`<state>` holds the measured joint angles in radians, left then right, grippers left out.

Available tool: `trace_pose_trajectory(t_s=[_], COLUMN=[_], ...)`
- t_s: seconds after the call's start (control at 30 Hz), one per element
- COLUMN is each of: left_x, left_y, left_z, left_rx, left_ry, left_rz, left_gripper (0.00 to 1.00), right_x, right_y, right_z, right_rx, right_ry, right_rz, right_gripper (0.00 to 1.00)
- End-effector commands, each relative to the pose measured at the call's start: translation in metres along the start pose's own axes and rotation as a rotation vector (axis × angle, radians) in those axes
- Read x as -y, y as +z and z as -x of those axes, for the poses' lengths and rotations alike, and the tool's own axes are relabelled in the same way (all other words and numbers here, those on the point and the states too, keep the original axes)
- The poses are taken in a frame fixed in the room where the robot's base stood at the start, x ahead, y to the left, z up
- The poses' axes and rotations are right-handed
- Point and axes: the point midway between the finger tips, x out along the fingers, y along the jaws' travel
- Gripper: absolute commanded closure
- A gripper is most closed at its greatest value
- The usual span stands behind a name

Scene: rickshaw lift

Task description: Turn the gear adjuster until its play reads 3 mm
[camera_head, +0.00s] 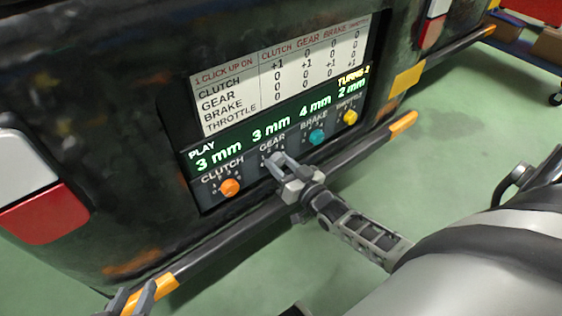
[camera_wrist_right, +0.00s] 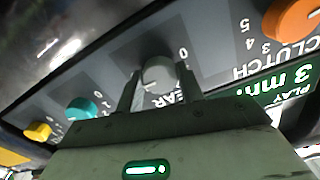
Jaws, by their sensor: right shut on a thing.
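The gear adjuster (camera_wrist_right: 158,76) is a pale grey knob between my right gripper's fingers in the right wrist view. My right gripper (camera_head: 275,163) is shut on it at the panel. The green display (camera_head: 268,132) shows play of 3 mm over clutch, 3 mm over gear, 4 mm over brake and 2 mm over throttle. Fingers and wrist hide much of the gear knob in the head view. My left gripper (camera_head: 134,300) is low at the left, its two fingers apart, away from the panel and partly cut off by the frame edge.
The orange clutch knob (camera_head: 230,187) is left of the gear knob; the teal brake knob (camera_head: 317,137) and yellow throttle knob (camera_head: 350,117) are right. A white click chart (camera_head: 285,75) is above. A dark bar (camera_head: 235,235) with orange ends runs below the panel. Green floor is open at right.

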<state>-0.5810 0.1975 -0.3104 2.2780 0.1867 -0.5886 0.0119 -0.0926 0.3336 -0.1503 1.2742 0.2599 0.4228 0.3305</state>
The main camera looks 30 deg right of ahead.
Motion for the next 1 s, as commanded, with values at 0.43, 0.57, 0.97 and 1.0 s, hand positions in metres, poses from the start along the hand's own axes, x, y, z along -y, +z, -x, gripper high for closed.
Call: trace_pose_trajectory(t_s=[0.43,0.57,0.97,1.0], left_x=[0.0009,0.001,0.001,0.001], left_y=[0.0042,0.0039,0.0031,0.003], left_z=[-0.001,-0.0011,-0.0011,-0.0011], left_rx=[0.023,0.022,0.019,0.019], left_ry=[-0.003,-0.003,-0.004,-0.004], left_rz=[0.002,0.002,0.002,0.002], left_gripper=[0.64,0.64,0.64,0.64], right_x=[-0.0003,-0.0002,-0.0001,-0.0001], right_y=[0.0004,0.0005,0.0005,0.0005], right_z=[0.0005,0.0006,0.0005,0.0004], right_rx=[0.001,0.001,0.0,0.0], right_ry=[0.0,0.0,0.0,0.0], right_rz=[-0.13,-0.135,-0.135,-0.135], right_gripper=[0.85,0.85,0.41,0.41])
